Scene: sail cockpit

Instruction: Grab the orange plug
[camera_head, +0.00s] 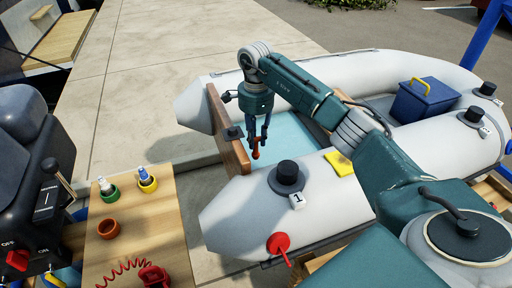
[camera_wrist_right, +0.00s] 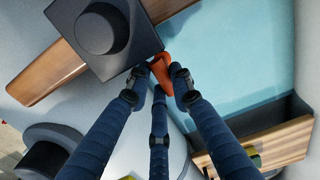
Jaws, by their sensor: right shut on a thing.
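The orange plug (camera_head: 256,154) is between the fingertips of my right gripper (camera_head: 258,143), which points down over the stern of the grey inflatable boat (camera_head: 330,180). In the right wrist view the orange plug (camera_wrist_right: 163,72) shows between the dark blue fingers of the right gripper (camera_wrist_right: 162,78), partly hidden by them. The fingers are shut on it. It is close to a dark square block (camera_wrist_right: 108,35) on the wooden transom (camera_wrist_right: 50,75). I cannot tell whether the plug touches the block. My left gripper is not in view.
A wooden table (camera_head: 170,205) at left holds green, yellow and orange cups (camera_head: 109,229) and a red coiled cord (camera_head: 152,275). A black valve cap (camera_head: 287,174), red valve (camera_head: 279,243), yellow cloth (camera_head: 340,163) and blue box (camera_head: 425,103) are on the boat.

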